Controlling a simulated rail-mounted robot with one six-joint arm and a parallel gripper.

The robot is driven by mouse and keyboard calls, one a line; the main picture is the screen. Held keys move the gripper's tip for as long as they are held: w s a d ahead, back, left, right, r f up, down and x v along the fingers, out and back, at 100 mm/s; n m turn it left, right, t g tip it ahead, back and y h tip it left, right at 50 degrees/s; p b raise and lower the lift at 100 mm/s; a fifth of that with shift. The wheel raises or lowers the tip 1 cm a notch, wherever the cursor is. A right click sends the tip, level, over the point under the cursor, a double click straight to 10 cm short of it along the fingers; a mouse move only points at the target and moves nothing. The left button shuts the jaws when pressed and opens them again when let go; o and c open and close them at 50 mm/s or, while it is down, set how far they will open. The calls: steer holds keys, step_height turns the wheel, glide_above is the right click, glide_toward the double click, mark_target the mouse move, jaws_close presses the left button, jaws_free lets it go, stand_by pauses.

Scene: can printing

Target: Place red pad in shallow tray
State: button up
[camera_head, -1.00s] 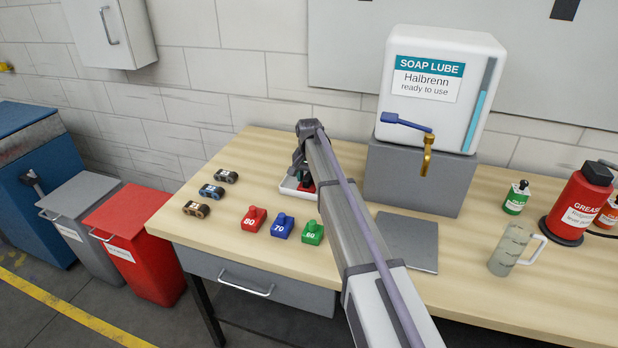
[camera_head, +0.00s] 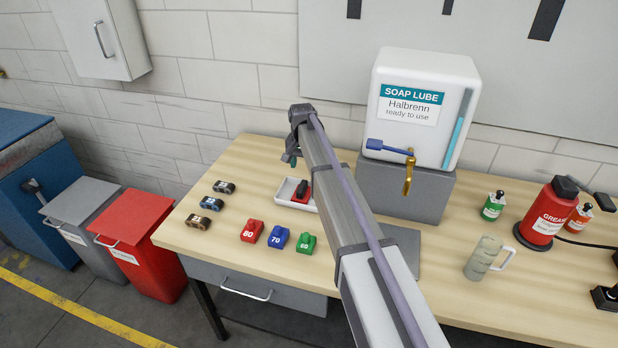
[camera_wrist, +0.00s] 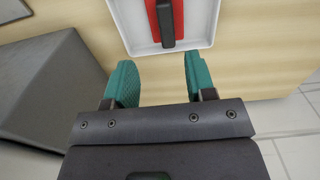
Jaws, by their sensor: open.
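The red pad (camera_head: 301,196) with a dark handle lies in the shallow white tray (camera_head: 286,186) on the table, behind the numbered blocks. In the wrist view the red pad (camera_wrist: 179,20) lies inside the white tray (camera_wrist: 127,22), its dark handle upward. My gripper (camera_head: 290,157) is above and a little left of the tray in the head view. In the wrist view my gripper (camera_wrist: 158,82) has its two teal fingers apart with nothing between them, clear of the pad.
Red (camera_head: 252,231), blue (camera_head: 278,239) and green (camera_head: 306,244) numbered blocks stand at the table's front. Several small rollers (camera_head: 212,203) lie to the left. The soap lube dispenser (camera_head: 425,105) stands on a grey block (camera_head: 405,190) right of the tray. A mug (camera_head: 484,257) stands farther right.

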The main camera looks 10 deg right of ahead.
steer(key=s+n, duration=0.5)
steer(key=s, duration=3.1)
steer(key=shift+n, duration=0.3)
